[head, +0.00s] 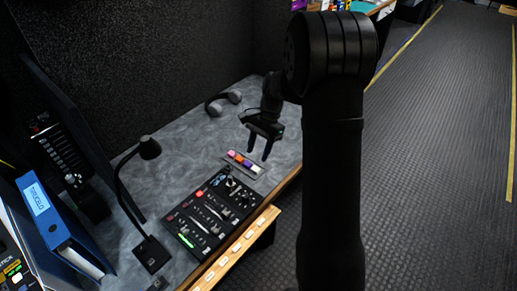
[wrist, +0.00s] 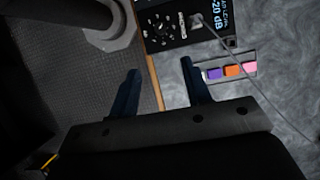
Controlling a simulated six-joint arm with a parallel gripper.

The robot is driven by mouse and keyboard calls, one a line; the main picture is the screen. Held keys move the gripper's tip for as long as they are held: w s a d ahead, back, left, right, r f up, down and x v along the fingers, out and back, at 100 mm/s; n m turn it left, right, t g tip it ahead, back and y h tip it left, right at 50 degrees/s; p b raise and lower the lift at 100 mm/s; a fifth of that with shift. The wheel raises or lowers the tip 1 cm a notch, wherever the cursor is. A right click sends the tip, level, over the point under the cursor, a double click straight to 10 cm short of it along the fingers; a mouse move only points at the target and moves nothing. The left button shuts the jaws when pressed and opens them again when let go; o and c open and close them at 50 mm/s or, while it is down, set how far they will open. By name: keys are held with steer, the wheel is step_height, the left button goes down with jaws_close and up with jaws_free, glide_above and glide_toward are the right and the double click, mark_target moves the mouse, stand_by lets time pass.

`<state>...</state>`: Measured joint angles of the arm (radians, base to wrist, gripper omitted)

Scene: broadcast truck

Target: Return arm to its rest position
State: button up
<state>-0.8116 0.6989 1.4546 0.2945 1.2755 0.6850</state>
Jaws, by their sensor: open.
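My gripper (head: 259,148) hangs above the grey desk (head: 185,150), near its right edge, with its two dark fingers pointing down. In the wrist view my gripper (wrist: 160,90) shows its fingers spread wide with nothing between them. The desk edge runs below the gap between the fingers in that view. My arm is bent, with its large joint high at the upper middle of the head view.
A black control panel (head: 213,212) and a strip of coloured blocks (head: 243,164) lie below my gripper. A desk lamp (head: 133,200), a blue binder (head: 58,232) and headphones (head: 222,102) stand around. The floor (head: 435,150) at right is clear.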

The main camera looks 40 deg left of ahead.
mark_target(245, 195)
stand_by(0.5)
steer(key=x, duration=1.7)
steer(key=shift+s+f, duration=0.2)
steer(key=v, duration=1.8)
steer(key=x, duration=1.7)
steer(key=shift+s+f, duration=0.15)
steer(key=shift+f, duration=0.2)
steer(key=shift+a+f+n, duration=0.1)
steer(key=shift+f+n, duration=0.1)
steer(key=shift+n, duration=0.3)
steer(key=n+h, duration=0.2)
steer(key=n, duration=0.2)
steer(key=shift+s+a, duration=0.1)
steer(key=n+t+h, duration=0.1)
steer(key=n, duration=0.2)
steer(key=n+t+h, duration=0.1)
steer(key=n, duration=0.2)
steer(key=shift+s+n, duration=0.1)
steer(key=shift+n, duration=0.3)
steer(key=shift+a+r, duration=0.25)
steer(key=shift+r, duration=0.4)
